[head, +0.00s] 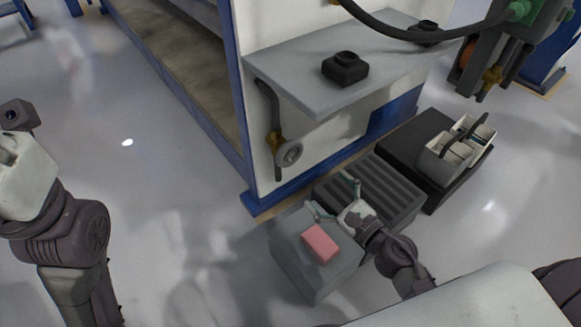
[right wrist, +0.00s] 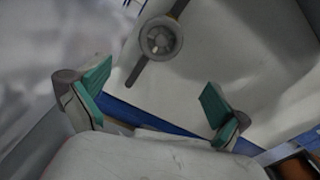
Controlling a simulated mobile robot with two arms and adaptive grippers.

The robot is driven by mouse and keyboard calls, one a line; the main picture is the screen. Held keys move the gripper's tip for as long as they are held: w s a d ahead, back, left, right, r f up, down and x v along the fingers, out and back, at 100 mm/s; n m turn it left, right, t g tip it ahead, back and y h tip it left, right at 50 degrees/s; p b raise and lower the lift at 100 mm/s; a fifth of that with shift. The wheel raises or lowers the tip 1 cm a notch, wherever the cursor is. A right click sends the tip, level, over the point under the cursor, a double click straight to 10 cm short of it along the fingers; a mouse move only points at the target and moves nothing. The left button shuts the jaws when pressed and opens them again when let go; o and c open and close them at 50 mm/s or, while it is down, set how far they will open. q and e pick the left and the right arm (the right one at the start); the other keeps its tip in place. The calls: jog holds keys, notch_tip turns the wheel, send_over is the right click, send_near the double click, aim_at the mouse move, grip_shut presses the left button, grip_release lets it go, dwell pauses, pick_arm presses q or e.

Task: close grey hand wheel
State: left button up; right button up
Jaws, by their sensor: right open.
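The grey hand wheel (head: 289,153) sits on a brass-coloured valve (head: 274,144) on a dark pipe, low on the white end panel of the machine. It also shows in the right wrist view as a grey round wheel (right wrist: 160,39), beyond and between the fingers. My right gripper (head: 335,200) is open and empty, below and right of the wheel, apart from it. Its green-padded fingers (right wrist: 155,98) are spread wide in the right wrist view. My left arm shows at the left edge of the head view, but I cannot make out its gripper fingers.
A grey box (head: 292,262) with a pink block (head: 320,243) on it stands beneath my right gripper. A ribbed dark crate (head: 388,187) and a black platform with white containers (head: 445,160) stand to the right. A grey shelf (head: 300,85) juts out above the valve. The floor at left is clear.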

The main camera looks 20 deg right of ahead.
aim_at(292, 157)
jog(key=x, duration=1.3)
jog(key=shift+w+a+p, duration=0.15)
jog(key=shift+w+p, duration=0.2)
jog(key=shift+p, duration=0.05)
jog(key=c, duration=1)
